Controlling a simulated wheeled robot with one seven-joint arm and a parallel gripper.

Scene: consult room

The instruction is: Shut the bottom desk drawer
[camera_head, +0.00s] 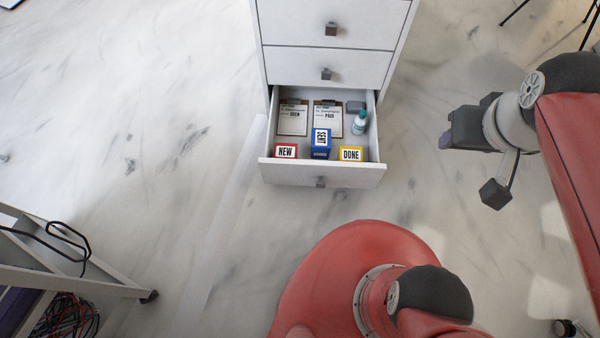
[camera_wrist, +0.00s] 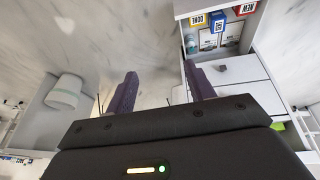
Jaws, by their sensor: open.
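The bottom desk drawer (camera_head: 290,171) is pulled out from the white desk unit (camera_head: 285,62) in the head view. Its front has a small dark square knob (camera_head: 320,182). Inside are two clipboards (camera_head: 292,120), a red NEW box (camera_head: 285,151), a blue box (camera_head: 321,142), a yellow DONE box (camera_head: 350,153), a small bottle (camera_head: 360,123) and a grey item. My gripper (camera_head: 447,138) is to the right of the drawer, apart from it. In the wrist view its two fingers (camera_wrist: 162,90) are spread with nothing between them; the open drawer (camera_wrist: 213,8) appears upside down at the top right.
Two upper drawers (camera_head: 326,73) are shut. A grey-framed cart (camera_head: 80,285) with cables stands at the lower left. Thin dark stand legs (camera_head: 515,12) show at the top right. The marble floor (camera_head: 170,150) left of the drawer is clear.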

